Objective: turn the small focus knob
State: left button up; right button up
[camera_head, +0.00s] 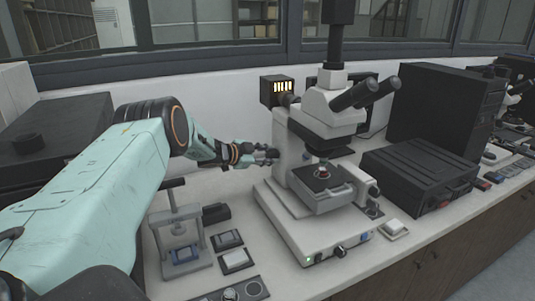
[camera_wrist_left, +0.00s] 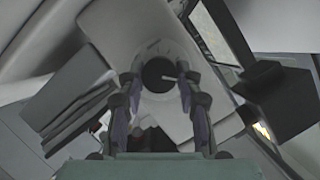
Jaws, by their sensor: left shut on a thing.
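A white microscope (camera_head: 293,155) with black eyepieces stands on the bench in the head view. My left gripper (camera_head: 266,154) reaches its left side, at the column. In the left wrist view a focus knob (camera_wrist_left: 158,73) with a dark round face shows between the two fingers of my left gripper (camera_wrist_left: 160,88). The fingers are closed on its sides. In the head view this knob is hidden behind the gripper. Another knob (camera_head: 374,191) shows on the right side of the microscope, with nothing touching it. My right gripper is not in view.
A small press frame (camera_head: 178,232) stands at the front left beside dark-topped small boxes (camera_head: 235,261). A black box (camera_head: 420,172) and a taller black unit (camera_head: 445,105) stand right of the microscope. Some bare bench lies along the front edge.

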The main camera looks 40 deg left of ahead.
pick_arm(q)
jog(key=shift+r, duration=0.2)
dwell(0.3)
jog(key=o, duration=1.1)
jog(key=shift+d+f, duration=0.1)
jog(key=shift+o, duration=0.2)
jog(key=shift+s+a, duration=0.25)
jog(key=shift+s, duration=0.15)
jog(key=v, duration=0.6)
jog(key=shift+s, duration=0.25)
